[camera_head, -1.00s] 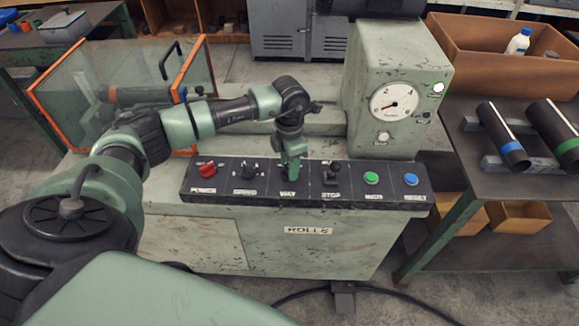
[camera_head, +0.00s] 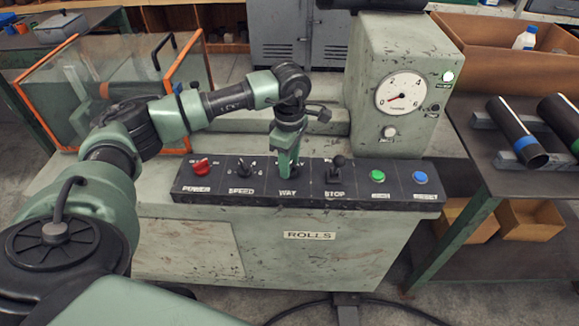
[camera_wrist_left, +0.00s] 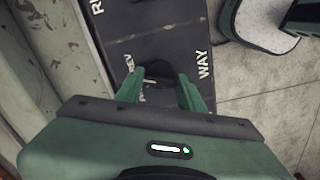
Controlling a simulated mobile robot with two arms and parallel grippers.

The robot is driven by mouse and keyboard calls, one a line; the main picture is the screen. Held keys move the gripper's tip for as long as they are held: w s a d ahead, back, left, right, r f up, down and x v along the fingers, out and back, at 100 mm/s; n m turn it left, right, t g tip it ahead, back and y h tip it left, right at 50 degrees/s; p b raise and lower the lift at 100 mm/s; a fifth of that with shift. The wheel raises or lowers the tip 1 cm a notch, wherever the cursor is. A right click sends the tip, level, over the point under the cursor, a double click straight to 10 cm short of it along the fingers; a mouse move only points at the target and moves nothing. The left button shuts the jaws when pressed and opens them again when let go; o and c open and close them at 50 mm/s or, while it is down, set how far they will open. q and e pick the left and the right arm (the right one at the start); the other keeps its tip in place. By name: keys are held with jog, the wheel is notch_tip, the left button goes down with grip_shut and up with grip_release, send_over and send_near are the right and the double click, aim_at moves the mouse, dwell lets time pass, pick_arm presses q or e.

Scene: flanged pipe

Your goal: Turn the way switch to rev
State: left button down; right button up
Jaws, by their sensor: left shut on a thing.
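The way switch (camera_wrist_left: 158,72) is a dark knob on the black control panel, above the "WAY" label. In the head view my left gripper (camera_head: 286,170) points down onto it and hides most of it. In the left wrist view the two green fingers of my left gripper (camera_wrist_left: 160,92) stand on either side of the knob, shut on it. The letters "REV" show beside the knob, near the left finger; the knob's exact pointing direction is hard to tell. My right gripper is not in view.
On the panel (camera_head: 262,189), a red power knob (camera_head: 201,167) and speed knob (camera_head: 246,168) lie left of the way switch. The stop lever (camera_head: 338,166), green button (camera_head: 377,177) and blue button (camera_head: 420,178) lie right. A gauge box (camera_head: 392,60) rises behind.

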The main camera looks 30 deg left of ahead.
pick_arm(q)
jog(key=shift+w+r+m+b, duration=0.1)
jog(key=shift+m+b, duration=0.45)
jog(key=shift+m, duration=0.55)
jog(key=c, duration=0.9)
grip_release()
jog(key=shift+r, duration=0.1)
notch_tip(320, 180, up, 8)
jog(key=shift+f+b, duration=0.2)
jog(key=shift+b, duration=0.25)
